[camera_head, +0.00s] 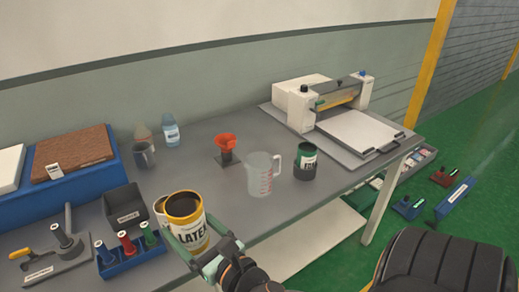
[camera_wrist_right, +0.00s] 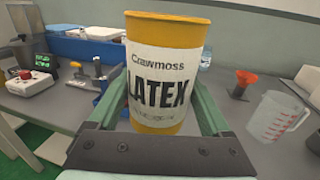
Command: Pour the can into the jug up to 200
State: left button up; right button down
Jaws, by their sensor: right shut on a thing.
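The yellow can (camera_head: 186,222) with a white LATEX label is upright, its dark open top showing in the head view. My right gripper (camera_head: 193,247) is shut on it, with a green finger on each side; the can also fills the middle of the right wrist view (camera_wrist_right: 163,75). The clear jug (camera_head: 261,178) with red markings stands on the table to the right of the can, apart from it. It shows at the right of the wrist view (camera_wrist_right: 273,118) and looks empty; the 200 mark is too small to read. My left gripper is not in view.
A grey bin (camera_head: 125,208) and a blue holder (camera_head: 128,258) with coloured handles are left of the yellow can. Table between can and jug is clear.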

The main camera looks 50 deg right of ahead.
aim_at(258, 164)
jog(key=z, duration=1.5)
